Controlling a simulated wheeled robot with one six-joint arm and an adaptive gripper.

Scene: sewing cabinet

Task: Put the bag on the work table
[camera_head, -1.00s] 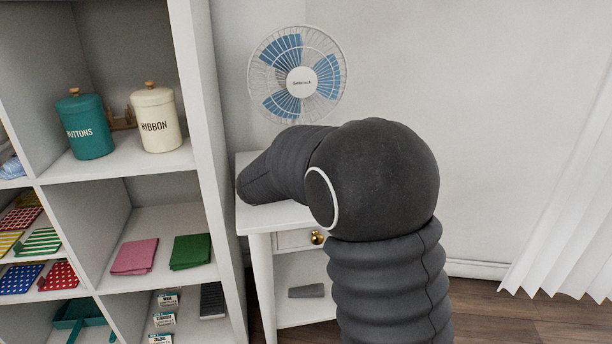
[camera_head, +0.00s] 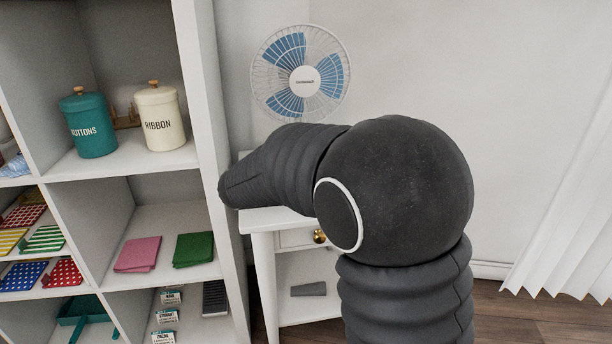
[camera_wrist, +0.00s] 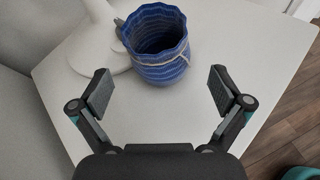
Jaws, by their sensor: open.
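A blue bag (camera_wrist: 157,42) with an open, wavy top and a pale string tied around it stands upright on a small white table (camera_wrist: 240,70) in the wrist view. My gripper (camera_wrist: 158,92) is open and empty, with its two fingers spread to the left and right of the bag's near side, apart from it. In the head view my arm covers most of the white table (camera_head: 262,222), and the bag and my gripper are hidden there.
A white fan (camera_head: 303,82) stands on the table; its base (camera_wrist: 100,45) is close beside the bag on the left. A white shelf (camera_head: 215,120) with jars (camera_head: 88,125) and folded cloths (camera_head: 138,254) stands at the left. Wood floor lies to the right.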

